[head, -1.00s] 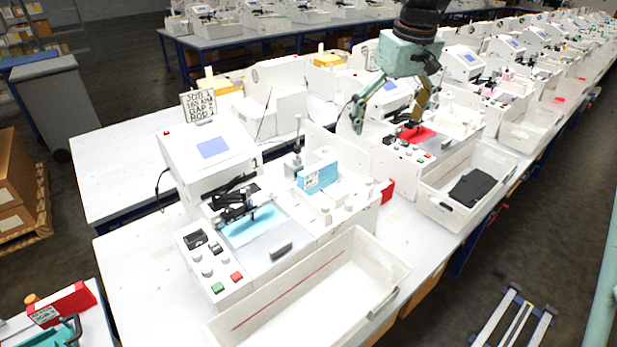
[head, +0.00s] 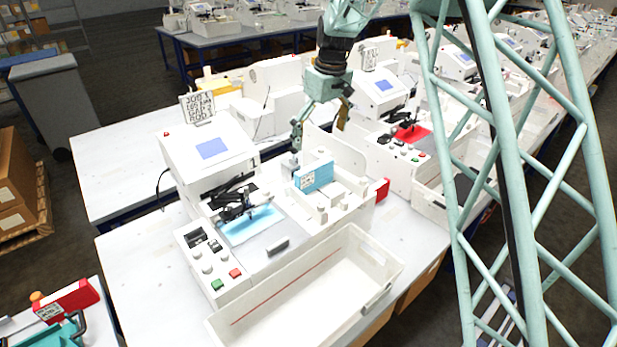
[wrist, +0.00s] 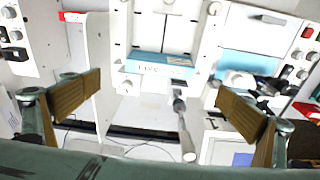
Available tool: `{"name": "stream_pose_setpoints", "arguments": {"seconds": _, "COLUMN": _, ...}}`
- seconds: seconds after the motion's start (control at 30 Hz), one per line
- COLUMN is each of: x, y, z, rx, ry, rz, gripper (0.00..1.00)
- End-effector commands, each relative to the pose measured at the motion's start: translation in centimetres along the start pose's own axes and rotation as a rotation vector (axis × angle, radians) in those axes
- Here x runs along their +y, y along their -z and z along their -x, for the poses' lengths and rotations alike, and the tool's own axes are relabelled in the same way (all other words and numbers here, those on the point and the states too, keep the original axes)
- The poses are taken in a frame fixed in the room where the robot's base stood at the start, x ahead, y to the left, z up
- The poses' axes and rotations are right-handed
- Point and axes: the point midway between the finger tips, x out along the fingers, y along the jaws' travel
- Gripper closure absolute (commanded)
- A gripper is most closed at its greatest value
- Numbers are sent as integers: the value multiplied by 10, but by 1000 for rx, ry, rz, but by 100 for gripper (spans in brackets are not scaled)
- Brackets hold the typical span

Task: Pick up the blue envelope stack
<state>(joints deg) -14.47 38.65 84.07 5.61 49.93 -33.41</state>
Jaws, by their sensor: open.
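The blue envelope stack (head: 316,178) stands upright in the white feeder of the nearest plotter, with a white printed label on its left end. In the wrist view the stack (wrist: 150,66) shows as a blue strip near the top centre, between and beyond the fingers. My gripper (head: 320,132) is open and empty, above and behind the stack in the head view. Its two tan-padded fingers are wide apart in the wrist view (wrist: 160,103). A metal rod with a knob (wrist: 183,130) rises beside the stack, between the fingers in the wrist view.
The plotter (head: 208,150) stands left of the feeder, with a blue sheet (head: 250,224) on its bed. A white divider panel (head: 338,150) stands behind the feeder. An empty white bin (head: 372,255) lies in front. A red block (head: 377,189) is at right.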

Motion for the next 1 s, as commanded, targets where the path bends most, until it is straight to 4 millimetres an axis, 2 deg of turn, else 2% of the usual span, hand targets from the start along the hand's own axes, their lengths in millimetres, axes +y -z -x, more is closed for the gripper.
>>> {"name": "stream_pose_setpoints", "arguments": {"seconds": 0.57, "x": 0, "y": 2, "z": -8, "rx": -2, "ry": 2, "rz": 3, "gripper": 0}}
{"name": "stream_pose_setpoints", "arguments": {"seconds": 0.77, "x": 0, "y": 2, "z": -25, "rx": -2, "ry": 2, "rz": 3, "gripper": 0}}
{"name": "stream_pose_setpoints", "arguments": {"seconds": 1.0, "x": 0, "y": 2, "z": -56, "rx": -2, "ry": 2, "rz": 3, "gripper": 0}}
